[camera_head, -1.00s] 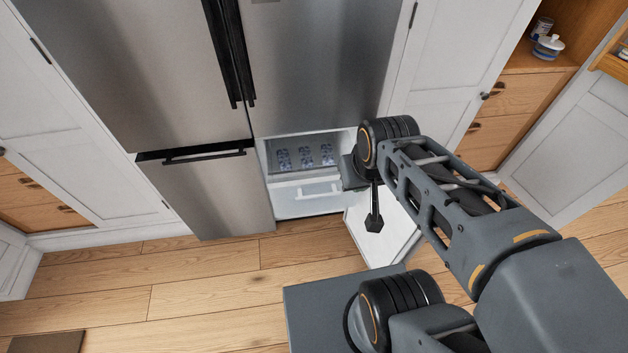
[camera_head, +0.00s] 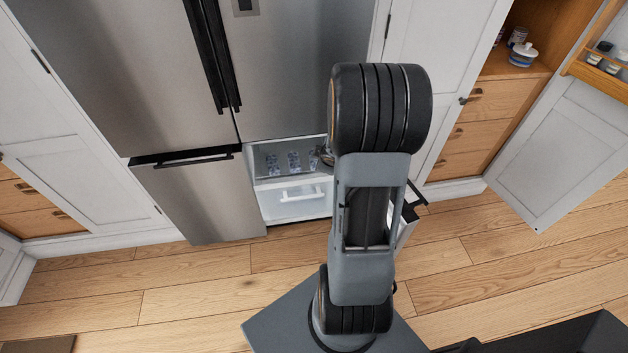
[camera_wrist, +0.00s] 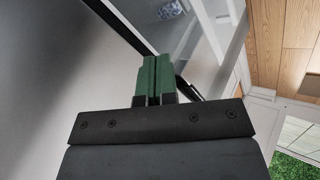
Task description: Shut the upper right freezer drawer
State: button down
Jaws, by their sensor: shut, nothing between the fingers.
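The right freezer compartment stands open below the steel fridge doors. Its upper drawer (camera_head: 283,163) shows an open top with several blue patterned packs (camera_head: 294,162) inside. A whitish front with a pale handle (camera_head: 303,193) is below the packs; I cannot tell how far the drawer sticks out. My gripper (camera_wrist: 153,75) shows green fingertips pressed together and empty in the wrist view. They are near the dark lower edge of a grey panel, with a clear drawer wall and a blue pack (camera_wrist: 170,9) beyond. In the head view my arm mostly hides the gripper.
The open freezer door (camera_head: 405,232) is mostly hidden behind my arm, with its dark handle (camera_head: 413,200) showing at the right. The closed left freezer door (camera_head: 203,198) is beside the compartment. Wooden floor (camera_head: 190,290) is clear in front.

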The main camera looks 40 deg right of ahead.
jog(key=s+f+n+y, duration=0.3)
jog(key=f+y, duration=0.1)
jog(key=f, duration=0.5)
jog(key=b, duration=0.1)
send_near(309, 183)
jog(key=shift+n, duration=0.3)
jog(key=f, duration=0.1)
jog(key=w+f, duration=0.1)
jog(key=f, duration=0.1)
jog(key=a+f, duration=0.1)
jog(key=shift+w+f, duration=0.15)
jog(key=shift+f, duration=0.05)
jog(key=shift+w+d, duration=0.35)
jog(key=shift+w, duration=0.4)
